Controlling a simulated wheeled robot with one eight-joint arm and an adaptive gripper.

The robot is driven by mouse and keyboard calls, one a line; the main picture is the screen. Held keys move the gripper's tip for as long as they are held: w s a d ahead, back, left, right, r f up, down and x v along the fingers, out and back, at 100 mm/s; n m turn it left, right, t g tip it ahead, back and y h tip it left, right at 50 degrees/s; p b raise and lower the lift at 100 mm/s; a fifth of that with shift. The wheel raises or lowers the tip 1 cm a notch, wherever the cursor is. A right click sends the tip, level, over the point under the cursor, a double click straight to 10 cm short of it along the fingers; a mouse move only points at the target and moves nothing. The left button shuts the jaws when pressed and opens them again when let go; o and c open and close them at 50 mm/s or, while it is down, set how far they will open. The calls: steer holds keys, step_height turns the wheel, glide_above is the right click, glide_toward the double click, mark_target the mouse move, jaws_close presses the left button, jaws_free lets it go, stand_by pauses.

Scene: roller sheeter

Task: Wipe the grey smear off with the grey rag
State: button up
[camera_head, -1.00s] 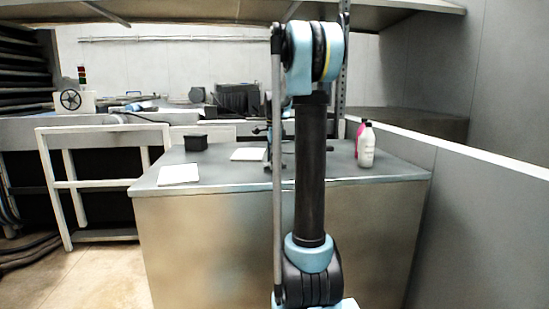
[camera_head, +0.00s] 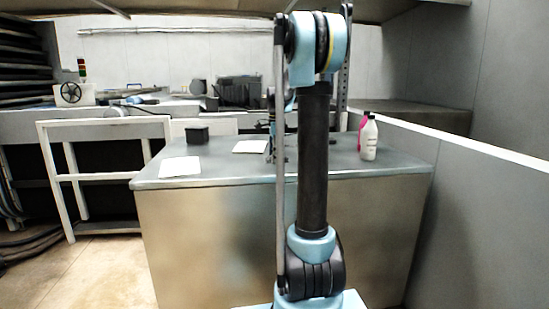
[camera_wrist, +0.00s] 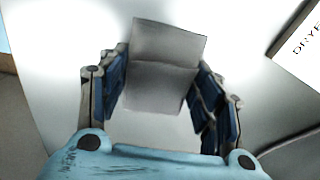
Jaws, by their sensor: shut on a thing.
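In the wrist view, my gripper (camera_wrist: 160,95) is shut on a folded grey piece, the grey rag (camera_wrist: 165,62). The rag sits between the two dark-blue finger pads and sticks out past them, with a crease across its middle. A pale, bright surface lies behind it. In the head view, the gripper is mostly hidden behind my own arm, over the metal-topped counter (camera_head: 225,172). I cannot make out the grey smear in either view.
On the counter are a black box (camera_head: 197,135), two white sheets (camera_head: 180,167) (camera_head: 250,146), a white bottle (camera_head: 369,138) and a pink bottle (camera_head: 361,130). A lettered white sign (camera_wrist: 300,40) shows in the wrist view. A grey wall (camera_head: 480,190) bounds the right; a white frame (camera_head: 105,178) stands left.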

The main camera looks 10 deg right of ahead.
steer(key=shift+s, duration=0.4)
steer(key=shift+s+r, duration=0.1)
steer(key=shift+r, duration=4)
steer(key=shift+a, duration=0.1)
